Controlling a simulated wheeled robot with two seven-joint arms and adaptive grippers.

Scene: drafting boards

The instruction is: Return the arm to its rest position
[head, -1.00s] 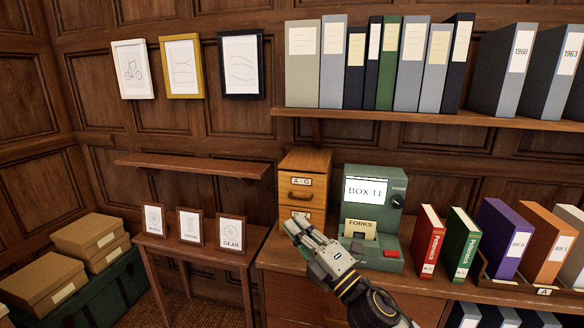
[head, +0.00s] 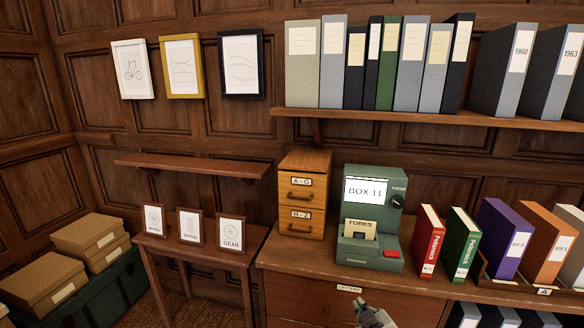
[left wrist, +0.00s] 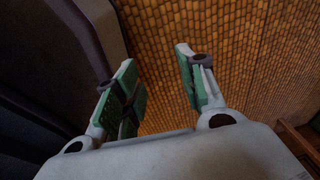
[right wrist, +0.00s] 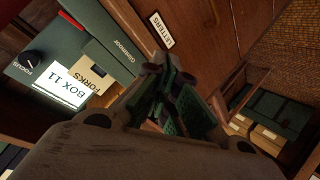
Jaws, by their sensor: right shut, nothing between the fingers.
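My right gripper (head: 366,306) shows only its tip at the bottom edge of the head view, in front of the desk's drawer front. In the right wrist view its fingers (right wrist: 170,75) are together, with nothing between them. The rest of the right arm is out of the head view. My left gripper is outside the head view. In the left wrist view its two fingers (left wrist: 165,85) stand wide apart and empty, over a woven brown floor.
A green machine (head: 372,255) reading "BOX 11" holds a "FORKS" card on the desk. A wooden drawer cabinet (head: 303,160) stands left of it. Red (head: 428,243) and green (head: 460,246) books stand to the right. A small table (head: 180,246) holds three framed cards.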

